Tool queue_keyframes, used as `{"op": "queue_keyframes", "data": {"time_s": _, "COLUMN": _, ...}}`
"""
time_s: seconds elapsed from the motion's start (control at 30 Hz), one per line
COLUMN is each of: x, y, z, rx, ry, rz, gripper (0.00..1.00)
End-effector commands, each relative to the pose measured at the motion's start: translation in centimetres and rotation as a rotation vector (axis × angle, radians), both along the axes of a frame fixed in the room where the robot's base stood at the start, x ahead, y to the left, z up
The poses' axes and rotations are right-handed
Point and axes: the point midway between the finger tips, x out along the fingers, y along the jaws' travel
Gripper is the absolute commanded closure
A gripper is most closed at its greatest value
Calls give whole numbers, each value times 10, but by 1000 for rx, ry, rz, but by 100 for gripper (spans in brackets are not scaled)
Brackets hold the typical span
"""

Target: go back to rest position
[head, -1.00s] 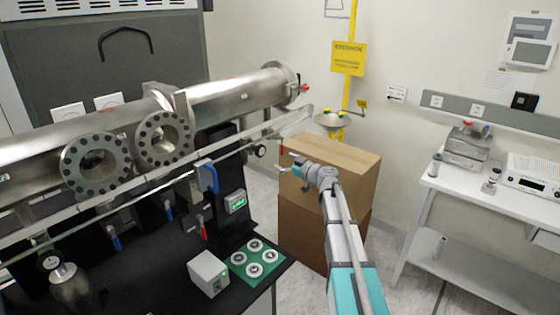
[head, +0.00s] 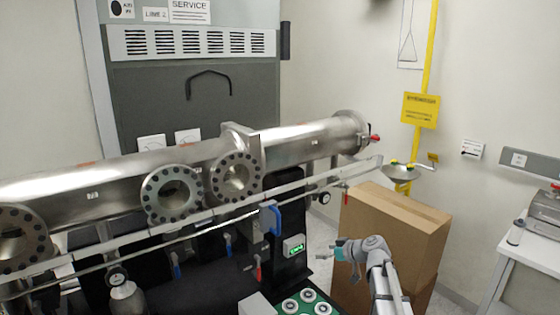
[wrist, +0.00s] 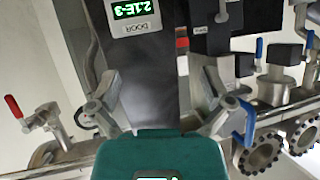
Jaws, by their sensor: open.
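My gripper (head: 332,250) is in the lower right of the head view, at the left edge of the cardboard boxes and right of the vacuum apparatus. In the wrist view my gripper (wrist: 158,108) has its two fingers spread wide apart, with nothing held between them. A dark column with a green-lit readout (wrist: 133,12) shows beyond the fingers, upside down. The same readout (head: 293,245) is just left of my gripper in the head view.
A steel vacuum tube (head: 110,185) with flanged ports spans the left and centre. Cardboard boxes (head: 395,225) stand behind my arm. A green pad (head: 306,304) with ringed parts lies at the bottom. A white table (head: 525,255) is at the right.

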Motion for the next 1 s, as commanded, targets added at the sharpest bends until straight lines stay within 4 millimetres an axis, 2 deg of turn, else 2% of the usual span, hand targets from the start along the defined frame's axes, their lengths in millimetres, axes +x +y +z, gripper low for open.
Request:
{"op": "queue_keyframes", "data": {"time_s": 0.03, "x": -20, "y": 9, "z": -11, "rx": -22, "ry": 71, "rz": 3, "gripper": 0}}
{"op": "queue_keyframes", "data": {"time_s": 0.3, "x": -101, "y": 24, "z": -63, "rx": -169, "ry": 456, "rz": -85, "gripper": 0}}
{"op": "queue_keyframes", "data": {"time_s": 0.6, "x": -190, "y": 10, "z": -101, "rx": -385, "ry": 813, "rz": -357, "gripper": 0}}
{"op": "queue_keyframes", "data": {"time_s": 0.8, "x": -232, "y": -8, "z": -110, "rx": -502, "ry": 940, "rz": -565, "gripper": 0}}
{"op": "queue_keyframes", "data": {"time_s": 1.0, "x": -247, "y": -16, "z": -111, "rx": -549, "ry": 980, "rz": -667, "gripper": 0}}
